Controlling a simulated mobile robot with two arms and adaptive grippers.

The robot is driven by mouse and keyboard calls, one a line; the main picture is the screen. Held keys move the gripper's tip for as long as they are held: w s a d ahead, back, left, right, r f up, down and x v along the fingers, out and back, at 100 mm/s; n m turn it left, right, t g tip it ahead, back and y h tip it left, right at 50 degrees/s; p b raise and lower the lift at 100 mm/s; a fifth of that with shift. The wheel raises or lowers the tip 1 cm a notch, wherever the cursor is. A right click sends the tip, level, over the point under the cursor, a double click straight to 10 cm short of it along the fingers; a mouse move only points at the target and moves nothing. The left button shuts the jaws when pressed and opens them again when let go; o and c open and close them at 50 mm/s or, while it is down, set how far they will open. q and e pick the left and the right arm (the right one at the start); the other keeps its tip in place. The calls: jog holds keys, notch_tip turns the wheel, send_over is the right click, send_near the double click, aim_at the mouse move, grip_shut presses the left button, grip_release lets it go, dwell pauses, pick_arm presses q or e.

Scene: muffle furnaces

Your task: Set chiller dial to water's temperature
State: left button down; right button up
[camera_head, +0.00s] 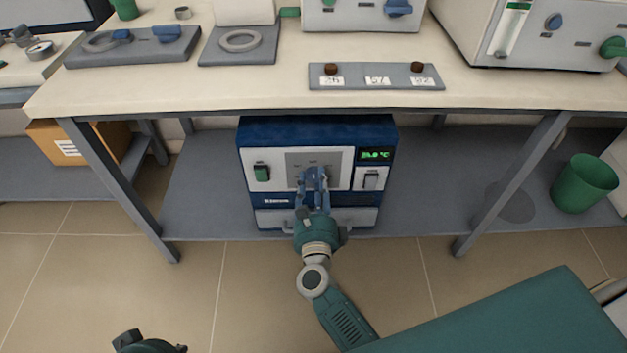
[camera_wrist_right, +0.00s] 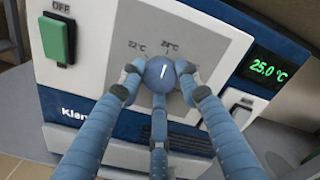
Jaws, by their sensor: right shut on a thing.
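The chiller (camera_head: 316,130) is a blue and white box on the shelf under the bench. Its round blue dial (camera_wrist_right: 160,74) sits on a grey panel with printed temperatures; one at the left reads 22 °C, and another above looks like 24 °C. The dial's white mark points up, roughly toward that upper label. The green display (camera_wrist_right: 269,70) reads 25.0 °C. My right gripper (camera_head: 313,180) is shut on the dial, its blue fingers around the rim; it also shows in the wrist view (camera_wrist_right: 160,88). Part of what looks like my left gripper (camera_head: 145,343) shows at the bottom edge.
A green switch (camera_wrist_right: 57,38) marked OFF is left of the dial; a white rocker (camera_head: 371,179) is below the display. The bench top (camera_head: 220,92) overhangs the chiller, with a grey strip (camera_head: 375,80) of small labels. A green bin (camera_head: 584,183) stands at right.

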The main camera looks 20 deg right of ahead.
jog(key=shift+s+d+f, duration=0.25)
jog(key=shift+d+f, duration=0.05)
jog(key=shift+f, duration=0.15)
jog(key=o, duration=1.1)
jog(key=shift+o, duration=0.4)
jog(key=shift+r, duration=0.1)
jog(key=shift+w+r, duration=0.1)
jog(key=shift+a, duration=0.1)
jog(key=v, duration=1.2)
